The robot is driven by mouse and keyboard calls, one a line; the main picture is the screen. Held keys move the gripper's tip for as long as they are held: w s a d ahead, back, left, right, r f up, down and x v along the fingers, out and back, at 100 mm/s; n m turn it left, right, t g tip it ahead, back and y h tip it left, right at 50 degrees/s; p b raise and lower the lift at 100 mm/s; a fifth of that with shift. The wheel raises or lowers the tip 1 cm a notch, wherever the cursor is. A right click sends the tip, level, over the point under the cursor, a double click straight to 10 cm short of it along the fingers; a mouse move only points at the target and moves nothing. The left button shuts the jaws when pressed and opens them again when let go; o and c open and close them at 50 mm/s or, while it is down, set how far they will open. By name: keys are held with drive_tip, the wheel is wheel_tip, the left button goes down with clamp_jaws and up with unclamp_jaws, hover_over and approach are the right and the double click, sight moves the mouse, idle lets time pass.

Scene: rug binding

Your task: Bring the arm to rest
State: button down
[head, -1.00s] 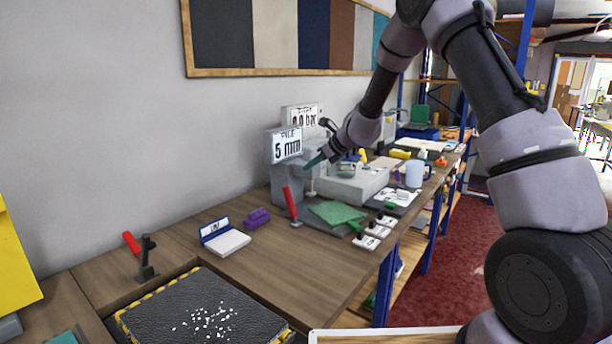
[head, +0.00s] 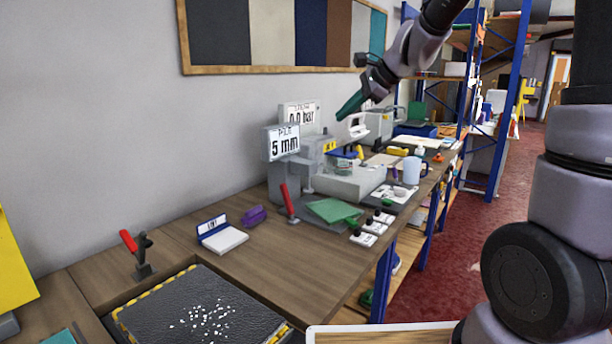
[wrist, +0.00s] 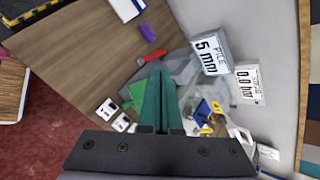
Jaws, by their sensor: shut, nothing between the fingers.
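My gripper (head: 350,107) is raised above the far part of the workbench, in front of the wall, with its green fingers pointing down and to the left. In the wrist view my gripper (wrist: 158,80) shows its two green fingers pressed together with nothing between them. It is apart from everything on the bench. My arm reaches in from the top right of the head view, and part of it is out of the picture.
The bench (head: 285,270) holds a grey machine with a "5 mm" display (head: 285,143), a red lever (head: 287,202), a green pad (head: 332,211), a purple block (head: 254,215) and a mug (head: 413,169). A blue-framed shelf (head: 505,110) stands behind. Red floor (head: 425,262) lies to the right.

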drive_tip(key=s+d+r+n+h, duration=0.1)
drive_tip(key=s+d+n+h, duration=0.1)
drive_tip(key=s+d, duration=0.3)
drive_tip(key=s+d+r+n+t+h, duration=0.1)
drive_tip(key=s+d+n, duration=0.4)
drive_tip(key=s, duration=0.6)
drive_tip(key=s+d+r+n+h, duration=0.1)
drive_tip(key=s+d+n+h, duration=0.1)
drive_tip(key=s+d, duration=0.3)
drive_tip(key=s+n, duration=0.1)
drive_tip(key=s, duration=0.2)
drive_tip(key=shift+n+t+h, duration=0.3)
